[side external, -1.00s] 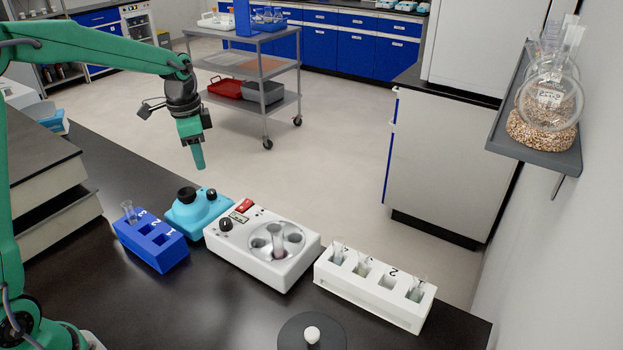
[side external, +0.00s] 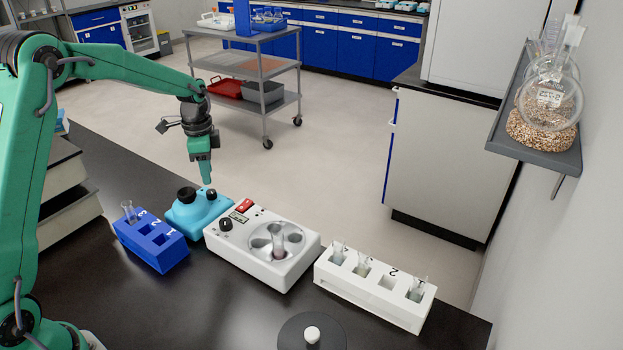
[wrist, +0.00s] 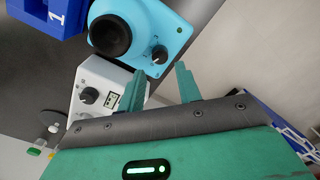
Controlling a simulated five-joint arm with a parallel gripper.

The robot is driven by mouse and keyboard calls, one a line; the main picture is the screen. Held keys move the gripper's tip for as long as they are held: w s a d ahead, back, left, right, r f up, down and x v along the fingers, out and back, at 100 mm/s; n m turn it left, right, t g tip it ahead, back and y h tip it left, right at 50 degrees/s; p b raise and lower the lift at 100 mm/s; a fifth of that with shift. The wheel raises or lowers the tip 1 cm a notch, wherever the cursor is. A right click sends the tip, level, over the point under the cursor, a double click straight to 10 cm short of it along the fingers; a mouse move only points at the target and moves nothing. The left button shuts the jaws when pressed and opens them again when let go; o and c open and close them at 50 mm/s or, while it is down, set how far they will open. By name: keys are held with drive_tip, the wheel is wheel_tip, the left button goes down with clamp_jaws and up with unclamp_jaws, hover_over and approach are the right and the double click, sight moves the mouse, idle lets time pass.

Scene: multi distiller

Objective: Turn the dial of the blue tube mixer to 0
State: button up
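The blue tube mixer (side external: 190,220) stands on the black bench between the blue rack and the white device. It has a black round cup (side external: 187,194) on top and a small black dial (side external: 211,193) to the right of it. In the wrist view the mixer (wrist: 173,22) is at the top, with its dial (wrist: 159,54) showing a pale pointer mark. The dial's numbers are too small to read. My gripper (side external: 206,182) points down just above the dial. In the wrist view its two fingers (wrist: 158,72) are apart, empty, with the dial just beyond the gap between their tips.
A white device (side external: 262,268) with a knob and a round tube well stands close to the mixer's right. A blue rack (side external: 160,262) with a tube stands at its left. A white tube rack (side external: 370,300) is farther right. Bare bench lies in front.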

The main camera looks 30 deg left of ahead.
sight(211, 191)
drive_tip(key=shift+f, duration=2.9)
drive_tip(key=c, duration=0.7)
drive_tip(key=shift+n, duration=2.3)
drive_tip(key=o, duration=0.7)
